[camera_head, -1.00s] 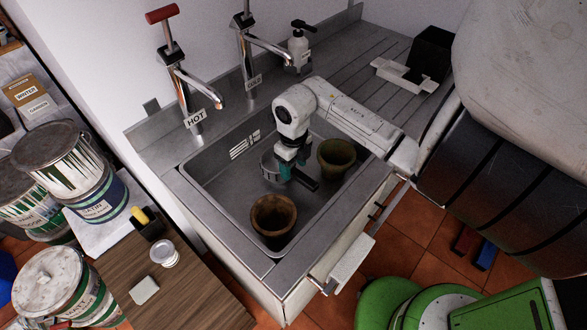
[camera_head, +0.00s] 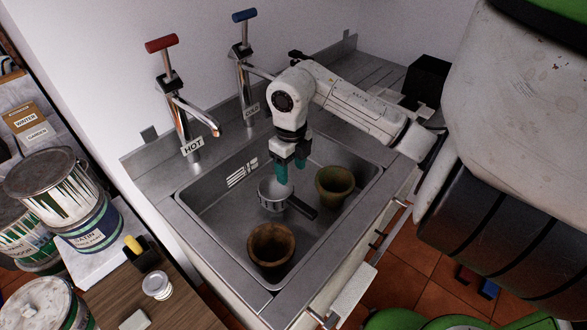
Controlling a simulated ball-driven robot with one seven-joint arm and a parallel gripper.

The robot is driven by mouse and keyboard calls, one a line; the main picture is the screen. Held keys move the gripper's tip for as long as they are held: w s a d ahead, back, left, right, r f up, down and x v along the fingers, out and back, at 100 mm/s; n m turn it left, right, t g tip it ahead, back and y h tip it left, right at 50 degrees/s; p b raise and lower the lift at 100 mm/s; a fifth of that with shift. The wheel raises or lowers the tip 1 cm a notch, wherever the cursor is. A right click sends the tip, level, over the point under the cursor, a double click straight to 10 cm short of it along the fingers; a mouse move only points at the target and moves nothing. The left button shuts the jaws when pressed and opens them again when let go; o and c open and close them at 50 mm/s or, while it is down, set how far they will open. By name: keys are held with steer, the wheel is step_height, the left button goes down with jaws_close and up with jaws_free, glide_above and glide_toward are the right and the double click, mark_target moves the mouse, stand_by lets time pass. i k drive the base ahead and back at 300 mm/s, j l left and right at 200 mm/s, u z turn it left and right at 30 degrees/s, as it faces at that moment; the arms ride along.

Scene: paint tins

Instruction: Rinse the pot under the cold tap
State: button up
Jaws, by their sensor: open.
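Two pots stand in the sink (camera_head: 222,228): a brown one (camera_head: 271,246) at the near side and an olive-green one (camera_head: 335,184) at the right. The cold tap (camera_head: 243,55) has a blue handle and stands behind the sink; its spout end is partly hidden by my arm. My gripper (camera_head: 291,171), with teal fingertips, is open and empty. It hangs above a round metal cup with a black handle (camera_head: 275,194), left of the green pot and beyond the brown one. Whether the fingertips touch the cup's handle is hard to tell.
The hot tap (camera_head: 178,100), with a red handle, stands left of the cold one. My arm crosses the ribbed drainboard (camera_head: 340,62) at the right, near a black box (camera_head: 428,78). Paint tins (camera_head: 75,215) and a wooden counter (camera_head: 190,308) lie at left.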

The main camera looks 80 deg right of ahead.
mark_target(242, 17)
steer(key=z, duration=1.3)
